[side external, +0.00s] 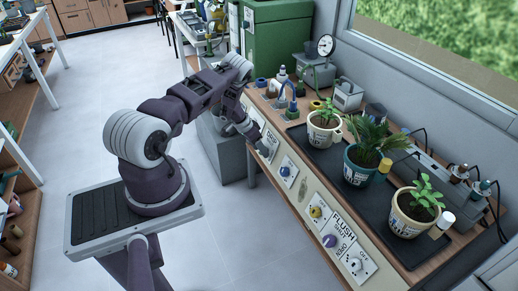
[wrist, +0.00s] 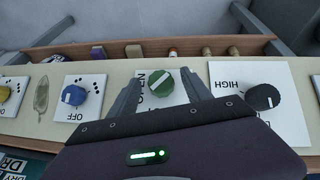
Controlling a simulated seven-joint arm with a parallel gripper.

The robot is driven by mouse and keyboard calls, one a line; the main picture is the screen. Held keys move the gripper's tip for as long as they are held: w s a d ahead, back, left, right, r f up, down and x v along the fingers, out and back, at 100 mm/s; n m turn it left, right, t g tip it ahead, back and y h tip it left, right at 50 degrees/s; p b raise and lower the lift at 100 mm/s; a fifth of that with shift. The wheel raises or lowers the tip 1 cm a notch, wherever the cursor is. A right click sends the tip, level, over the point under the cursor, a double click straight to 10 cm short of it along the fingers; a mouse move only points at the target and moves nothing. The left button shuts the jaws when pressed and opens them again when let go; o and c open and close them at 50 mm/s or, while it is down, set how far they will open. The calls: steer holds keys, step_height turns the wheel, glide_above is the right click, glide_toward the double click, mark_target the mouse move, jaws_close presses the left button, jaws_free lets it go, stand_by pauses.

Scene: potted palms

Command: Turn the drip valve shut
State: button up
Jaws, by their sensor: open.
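In the wrist view a green round knob (wrist: 161,84) with a pale mark sits on a white plate reading OPEN on its left. The rest of that plate's lettering is hidden behind my gripper, so I cannot read whether it is the drip valve. My gripper (wrist: 161,77) is open, with one finger on each side of the green knob. I cannot tell whether either finger touches it. In the side view my gripper (side external: 259,144) is at the far end of the sloping panel, and the knob there is mostly hidden.
A black knob (wrist: 262,97) marked HIGH is to the right, and a blue knob (wrist: 73,95) marked OFF to the left. In the side view a purple knob (side external: 329,240) sits on a FLUSH plate. Potted plants (side external: 360,165) stand on the bench above the panel.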

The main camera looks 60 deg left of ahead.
jaws_close()
steer(key=n+h, duration=0.2)
steer(key=h, duration=0.1)
steer(key=shift+w+a+t, duration=0.1)
steer(key=shift+a+t, duration=0.15)
steer(key=shift+t, duration=0.15)
steer(key=c, duration=1.2)
jaws_free()
steer(key=shift+s+a+f+n, duration=0.1)
steer(key=shift+s+a+n, duration=0.1)
steer(key=shift+a+n, duration=0.15)
steer(key=shift+s+a+f+n, duration=0.15)
steer(key=shift+a+n, duration=0.1)
steer(key=shift+a, duration=0.2)
steer(key=shift+o, duration=0.5)
steer(key=shift+h, duration=0.3)
steer(key=shift+d+r+h, duration=0.1)
steer(key=shift+d+h, duration=0.2)
jaws_close()
steer(key=shift+d, duration=0.35)
